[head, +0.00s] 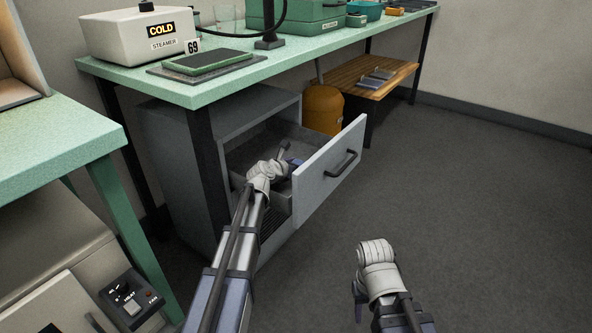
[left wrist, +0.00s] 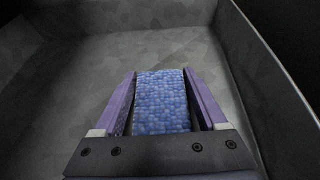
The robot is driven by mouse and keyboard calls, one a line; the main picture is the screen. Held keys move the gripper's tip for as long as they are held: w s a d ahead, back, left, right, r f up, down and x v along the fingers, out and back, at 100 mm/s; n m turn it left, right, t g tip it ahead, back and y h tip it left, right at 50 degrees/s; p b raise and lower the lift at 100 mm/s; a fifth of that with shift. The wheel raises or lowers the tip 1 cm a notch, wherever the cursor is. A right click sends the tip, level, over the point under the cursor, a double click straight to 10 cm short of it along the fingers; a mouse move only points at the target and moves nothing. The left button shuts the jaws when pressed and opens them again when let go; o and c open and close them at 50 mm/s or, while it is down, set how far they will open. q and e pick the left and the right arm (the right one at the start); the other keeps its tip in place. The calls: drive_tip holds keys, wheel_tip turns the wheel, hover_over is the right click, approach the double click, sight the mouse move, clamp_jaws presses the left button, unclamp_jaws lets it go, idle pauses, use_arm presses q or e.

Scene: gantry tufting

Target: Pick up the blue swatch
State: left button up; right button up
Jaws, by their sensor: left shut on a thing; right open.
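The blue swatch (left wrist: 161,100) shows in the left wrist view as a textured blue piece between the two purple fingers. My left gripper (left wrist: 162,88) is shut on it, inside the grey drawer. In the head view my left gripper (head: 288,160) reaches into the open drawer (head: 325,172), and the swatch cannot be told apart there. My right gripper (head: 360,300) is low at the bottom right, above the floor, mostly hidden by its own wrist; no object shows near it.
The drawer's walls (left wrist: 265,75) stand close on the right. The green bench top (head: 225,85) lies above the drawer cabinet (head: 180,160). An orange cylinder (head: 323,108) and a wooden shelf (head: 365,78) stand behind. The floor at right is clear.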

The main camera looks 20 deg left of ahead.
sight(299, 163)
use_arm(q)
drive_tip(key=shift+c, duration=1.4)
wheel_tip(299, 163, up, 10)
drive_tip(key=p, duration=1)
